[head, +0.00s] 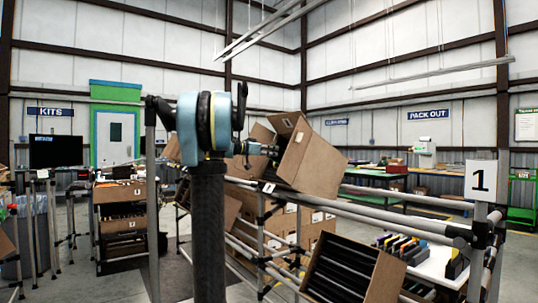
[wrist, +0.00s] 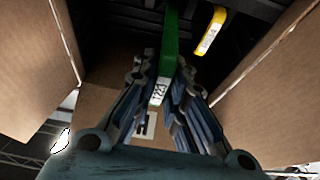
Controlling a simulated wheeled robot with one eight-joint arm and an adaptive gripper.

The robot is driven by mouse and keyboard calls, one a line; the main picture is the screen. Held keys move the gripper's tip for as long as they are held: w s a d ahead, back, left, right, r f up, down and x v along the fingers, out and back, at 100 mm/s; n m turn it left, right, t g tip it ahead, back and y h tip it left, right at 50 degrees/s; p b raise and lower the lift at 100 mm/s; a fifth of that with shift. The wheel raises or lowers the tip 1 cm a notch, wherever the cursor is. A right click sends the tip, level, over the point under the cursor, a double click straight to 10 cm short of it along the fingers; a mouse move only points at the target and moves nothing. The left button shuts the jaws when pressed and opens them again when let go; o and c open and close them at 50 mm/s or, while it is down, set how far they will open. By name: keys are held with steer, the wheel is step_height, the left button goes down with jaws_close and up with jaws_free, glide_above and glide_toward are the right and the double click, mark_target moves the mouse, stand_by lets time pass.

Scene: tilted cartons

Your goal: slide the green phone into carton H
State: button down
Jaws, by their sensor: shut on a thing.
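My gripper (wrist: 162,78) is shut on the green phone (wrist: 171,45), which carries a white label at its near end. The phone points away from me, its far end reaching the dark slotted inside of an open carton (wrist: 45,60). I cannot tell how deep it sits. A yellow phone (wrist: 212,30) stands in the same carton to the right, apart from the green one. In the head view my gripper (head: 268,150) is at the mouth of a tilted brown carton (head: 314,162) on the rack.
The carton's right wall or flap (wrist: 268,70) rises close beside my gripper. In the head view, a lower tilted carton with dark dividers (head: 388,280) stands at front right, next to a white surface with several coloured items (head: 405,248). Metal rack rails (head: 410,208) run right of my arm.

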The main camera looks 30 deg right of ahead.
mark_target(281, 158)
steer(key=shift+d+f, duration=0.1)
steer(key=shift+d, duration=0.1)
steer(key=shift+d+f, duration=0.35)
steer(key=shift+d, duration=0.25)
steer(key=shift+w+d+f, duration=0.1)
steer(key=shift+d, duration=0.1)
stand_by(0.4)
steer(key=shift+d+f, duration=0.6)
steer(key=shift+d, duration=0.3)
steer(key=shift+w+d+f, duration=0.1)
steer(key=shift+d+f, duration=0.1)
steer(key=shift+d, duration=0.1)
steer(key=shift+d+f, duration=0.4)
steer(key=shift+d, duration=0.2)
steer(key=shift+w+d+f, duration=0.1)
steer(key=shift+d+f, duration=0.5)
steer(key=shift+d, duration=0.35)
stand_by(1.2)
stand_by(0.3)
